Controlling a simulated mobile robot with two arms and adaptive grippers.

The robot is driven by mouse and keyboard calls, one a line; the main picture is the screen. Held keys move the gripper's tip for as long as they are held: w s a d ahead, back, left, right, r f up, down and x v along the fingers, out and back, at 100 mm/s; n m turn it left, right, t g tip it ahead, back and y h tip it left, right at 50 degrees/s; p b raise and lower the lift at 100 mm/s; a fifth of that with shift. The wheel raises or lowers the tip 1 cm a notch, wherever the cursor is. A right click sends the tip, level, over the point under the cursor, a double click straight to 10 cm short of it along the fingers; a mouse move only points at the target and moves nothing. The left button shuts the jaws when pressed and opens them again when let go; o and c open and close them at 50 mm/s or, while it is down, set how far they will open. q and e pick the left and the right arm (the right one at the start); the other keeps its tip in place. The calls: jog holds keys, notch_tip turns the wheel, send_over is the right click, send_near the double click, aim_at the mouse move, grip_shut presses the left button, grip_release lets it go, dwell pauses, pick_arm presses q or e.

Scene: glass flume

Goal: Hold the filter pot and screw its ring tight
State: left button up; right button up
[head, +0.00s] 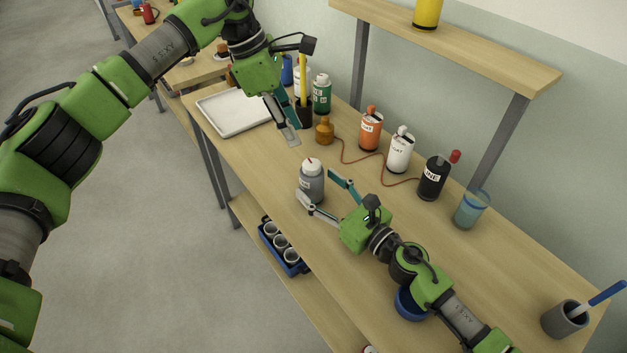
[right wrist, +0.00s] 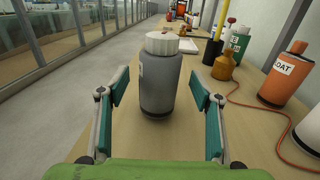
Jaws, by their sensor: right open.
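The filter pot (head: 312,187) is a grey cylinder standing upright on the wooden bench. In the right wrist view the pot stands centred ahead of the gap between both fingers, with clear space on each side. My left gripper (head: 293,135) is in the air above the bench, up and left of the pot and apart from it. Its finger gap is unclear.
An amber bottle (head: 325,132), an orange bottle (head: 370,131), a white bottle (head: 400,152) and a black bottle (head: 434,180) stand behind the pot. A red cord (head: 347,160) runs near them. A white tray (head: 222,114) lies at the far left. The bench's front edge is close to the pot.

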jog(key=shift+x, duration=1.5)
